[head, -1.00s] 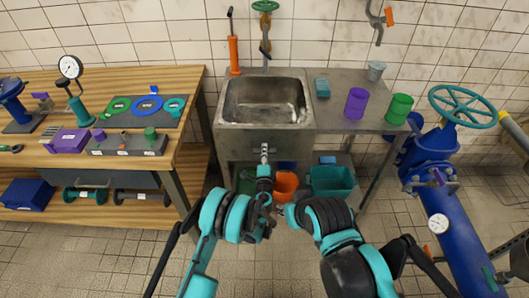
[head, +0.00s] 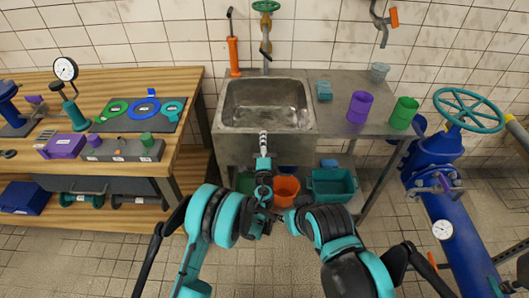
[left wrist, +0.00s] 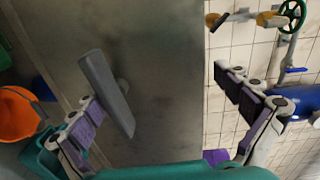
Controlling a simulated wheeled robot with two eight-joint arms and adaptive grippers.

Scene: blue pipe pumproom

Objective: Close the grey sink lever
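The grey sink lever (left wrist: 106,92) is a flat bar on a short round stem on the metal sink front, tilted in the left wrist view. My left gripper (left wrist: 155,88) is open there, with its fingers wide apart. The lever lies between them, close beside the left-hand finger; I cannot tell whether they touch. In the head view my left gripper (head: 264,139) reaches up to the front of the steel sink (head: 266,104) and covers the lever. My right arm is folded at the lower right, and I cannot make out its gripper.
An orange bucket (head: 286,190) and a teal crate (head: 333,184) stand under the sink. Purple (head: 359,107) and green (head: 403,113) cups stand on the counter to the right. A wooden bench (head: 110,86) is at left, blue pipework (head: 450,205) at right.

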